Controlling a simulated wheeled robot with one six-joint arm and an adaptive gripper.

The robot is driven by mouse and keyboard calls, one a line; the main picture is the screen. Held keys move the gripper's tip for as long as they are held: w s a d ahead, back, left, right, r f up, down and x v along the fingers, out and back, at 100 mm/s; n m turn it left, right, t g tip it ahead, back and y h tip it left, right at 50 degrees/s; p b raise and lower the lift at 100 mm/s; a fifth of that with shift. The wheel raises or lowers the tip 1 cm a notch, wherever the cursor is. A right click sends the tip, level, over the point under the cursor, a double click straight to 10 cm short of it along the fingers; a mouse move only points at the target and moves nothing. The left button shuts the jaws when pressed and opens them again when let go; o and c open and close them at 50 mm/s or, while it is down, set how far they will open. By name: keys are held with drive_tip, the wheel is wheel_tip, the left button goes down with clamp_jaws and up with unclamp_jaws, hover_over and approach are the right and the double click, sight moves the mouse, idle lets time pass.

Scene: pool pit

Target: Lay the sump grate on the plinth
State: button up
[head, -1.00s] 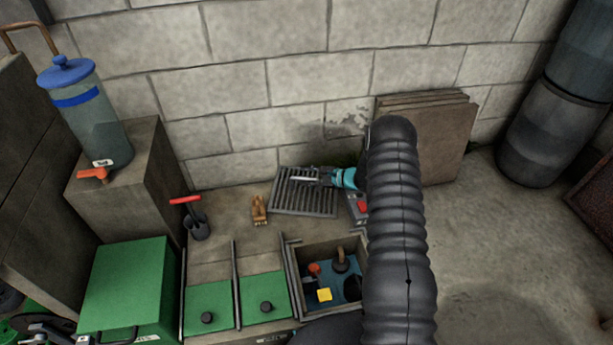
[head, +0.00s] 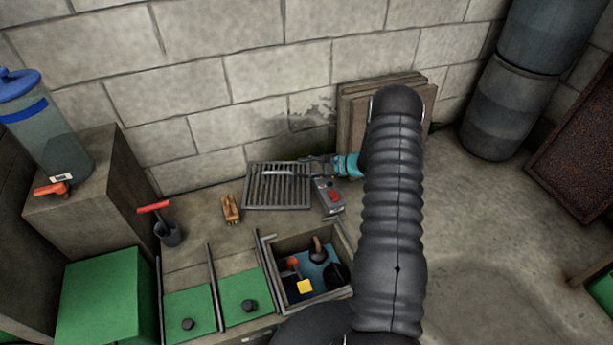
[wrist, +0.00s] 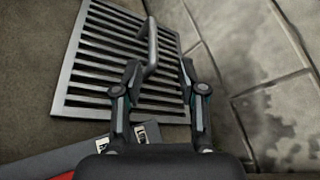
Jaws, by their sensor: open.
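The sump grate (head: 252,190) is a grey slotted square with a raised bar handle. It lies flat on the ledge by the block wall. It also shows in the wrist view (wrist: 85,72), with its handle (wrist: 152,40) rising near the fingertips. My gripper (wrist: 158,68) is open over the grate's near edge, with the handle's near end between its fingertips. No grip shows. In the head view my gripper (head: 316,166) is at the grate's right side, partly behind my arm. I cannot tell which surface is the plinth; a concrete block (head: 105,190) stands at left.
A grey box with a red button (head: 329,196) sits right beside the grate. A wooden item (head: 230,209) and a red-handled tool holder (head: 166,230) are to the left. An open bin (head: 338,244) of tools is in front. Boards (head: 353,115) lean on the wall.

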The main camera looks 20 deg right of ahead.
drive_tip(key=s+a+r+n+g+h, duration=0.1)
drive_tip(key=s+a+r+n+g, duration=0.25)
drive_tip(key=r, duration=0.55)
drive_tip(key=s+a+r+n+g+h, duration=0.1)
drive_tip(key=s+a+r+n, duration=0.2)
drive_tip(key=s+a+r, duration=0.35)
drive_tip(key=s+a+r+n+g+h, duration=0.25)
drive_tip(key=s+r+n, duration=0.2)
drive_tip(key=r, duration=0.65)
drive_tip(key=s+r+n+t+h, duration=0.2)
drive_tip(key=s+r+n+h, duration=0.1)
drive_tip(key=s, duration=0.9)
drive_tip(key=s+d+r+n+t+h, duration=0.1)
drive_tip(key=s+r, duration=0.5)
drive_tip(key=s, duration=0.7)
drive_tip(key=shift+d+r+n+t+h, duration=0.2)
drive_tip(key=shift+n+t+h, duration=0.5)
drive_tip(key=shift+n+h, duration=0.75)
drive_tip(key=shift+s, duration=0.2)
